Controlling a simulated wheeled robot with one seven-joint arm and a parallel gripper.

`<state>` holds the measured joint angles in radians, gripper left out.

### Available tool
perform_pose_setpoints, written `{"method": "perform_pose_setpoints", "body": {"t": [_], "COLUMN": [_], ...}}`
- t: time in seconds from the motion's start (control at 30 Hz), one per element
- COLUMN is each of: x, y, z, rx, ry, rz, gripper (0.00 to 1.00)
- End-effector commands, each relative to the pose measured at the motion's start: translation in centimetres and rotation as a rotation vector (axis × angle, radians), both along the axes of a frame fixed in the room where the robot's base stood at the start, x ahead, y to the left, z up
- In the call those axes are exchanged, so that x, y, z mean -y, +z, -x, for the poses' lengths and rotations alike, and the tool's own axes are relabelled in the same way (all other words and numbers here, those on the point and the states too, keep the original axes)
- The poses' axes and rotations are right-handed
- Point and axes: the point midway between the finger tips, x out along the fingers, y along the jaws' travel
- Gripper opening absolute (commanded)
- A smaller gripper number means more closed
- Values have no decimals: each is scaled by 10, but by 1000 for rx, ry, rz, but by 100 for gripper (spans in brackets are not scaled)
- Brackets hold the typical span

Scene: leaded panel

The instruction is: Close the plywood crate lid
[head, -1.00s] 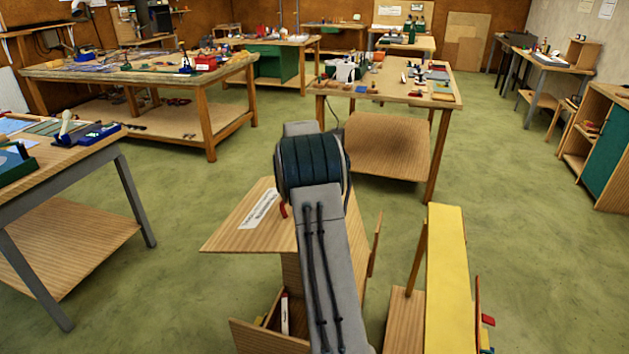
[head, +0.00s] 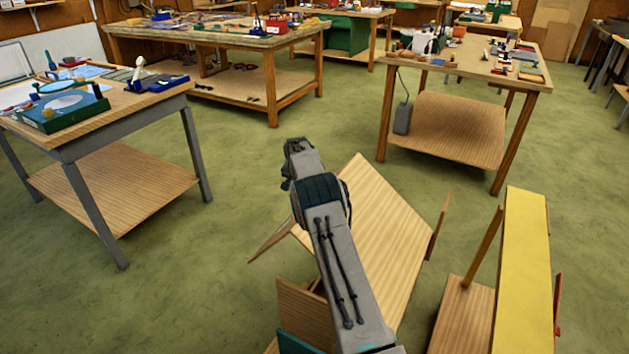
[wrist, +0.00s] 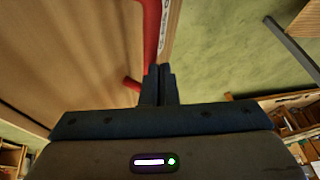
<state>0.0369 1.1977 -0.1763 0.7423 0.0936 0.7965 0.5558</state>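The plywood crate (head: 300,301) is low in the head view, partly hidden by my arm. Its inside shows as a dark opening. The fingertips are hidden in the head view.
A light wooden panel (head: 385,235) lies just right of my arm. A yellow-topped wooden piece (head: 525,265) stands further right. A grey-legged table (head: 150,95) is at the left, and a workbench (head: 470,70) at the back right. Green floor lies open between them.

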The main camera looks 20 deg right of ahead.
Motion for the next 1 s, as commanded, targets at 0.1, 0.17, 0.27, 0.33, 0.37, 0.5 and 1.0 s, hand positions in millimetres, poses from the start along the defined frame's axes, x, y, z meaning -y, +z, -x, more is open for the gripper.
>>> {"method": "perform_pose_setpoints", "body": {"t": [0.1, 0.17, 0.27, 0.33, 0.37, 0.5, 1.0], "x": [-10, -14, -20, -24, -25, -30, -40], "y": [-32, -42, -60, -73, -79, -103, -174], "z": [-7, -9, -13, -15, -16, -20, -28], "rx": [1, 1, 1, 0, 0, 0, 0], "ry": [4, 4, 7, 6, 5, 7, 7], "rz": [0, 0, 0, -1, 0, 0, 0], "gripper": [0, 0, 0, 0, 0, 0, 0]}}
